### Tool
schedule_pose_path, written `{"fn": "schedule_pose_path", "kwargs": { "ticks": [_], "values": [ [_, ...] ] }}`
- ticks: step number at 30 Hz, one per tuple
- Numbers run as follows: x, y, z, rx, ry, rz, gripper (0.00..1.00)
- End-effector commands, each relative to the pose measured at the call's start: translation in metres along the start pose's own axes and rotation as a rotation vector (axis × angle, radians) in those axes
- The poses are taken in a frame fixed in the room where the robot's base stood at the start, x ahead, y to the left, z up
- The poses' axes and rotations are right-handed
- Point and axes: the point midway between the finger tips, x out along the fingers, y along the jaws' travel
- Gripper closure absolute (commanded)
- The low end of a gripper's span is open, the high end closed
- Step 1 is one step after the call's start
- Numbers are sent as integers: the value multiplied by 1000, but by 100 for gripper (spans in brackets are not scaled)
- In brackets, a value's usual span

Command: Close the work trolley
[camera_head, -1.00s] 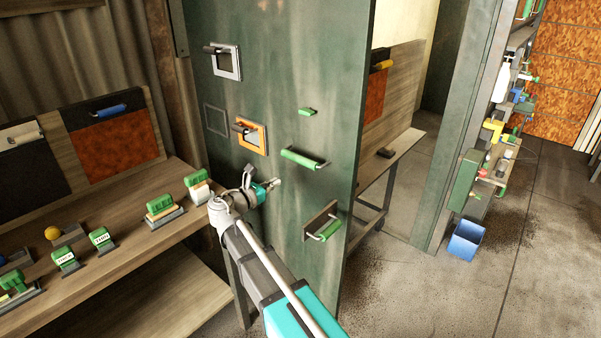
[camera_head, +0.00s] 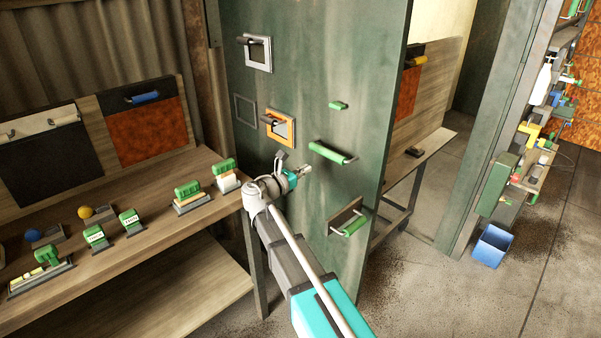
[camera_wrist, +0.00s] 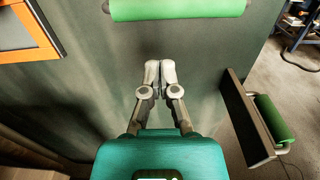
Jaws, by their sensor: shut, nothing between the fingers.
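A wheeled bench with a wooden top (camera_head: 433,150) and dark legs is partly hidden behind a large green metal panel (camera_head: 300,90); I cannot tell for certain that it is the work trolley. The panel carries a long green handle (camera_head: 330,152), also in the wrist view (camera_wrist: 178,10), and a lower green handle (camera_head: 355,225) on a bracket, also in the wrist view (camera_wrist: 273,117). My gripper (camera_head: 305,170) is shut and empty in front of the panel, just below the long handle. In the wrist view its fingertips (camera_wrist: 160,70) meet, apart from both handles.
An orange-framed latch (camera_head: 280,128) and a grey-framed latch (camera_head: 257,53) sit on the panel's left. A workbench (camera_head: 190,225) with several green-handled tools stands at left. A blue bin (camera_head: 491,246) stands on the floor at right. The floor beyond the panel is mostly clear.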

Motion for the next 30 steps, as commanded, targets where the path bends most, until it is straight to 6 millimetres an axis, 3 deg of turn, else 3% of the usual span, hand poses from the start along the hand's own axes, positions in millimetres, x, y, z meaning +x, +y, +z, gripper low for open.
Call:
{"fn": "schedule_pose_path", "kwargs": {
  "ticks": [18,30],
  "values": [
    [91,1,0,0,0,-2,100],
    [106,0,0,0,0,0,100]
  ]
}}
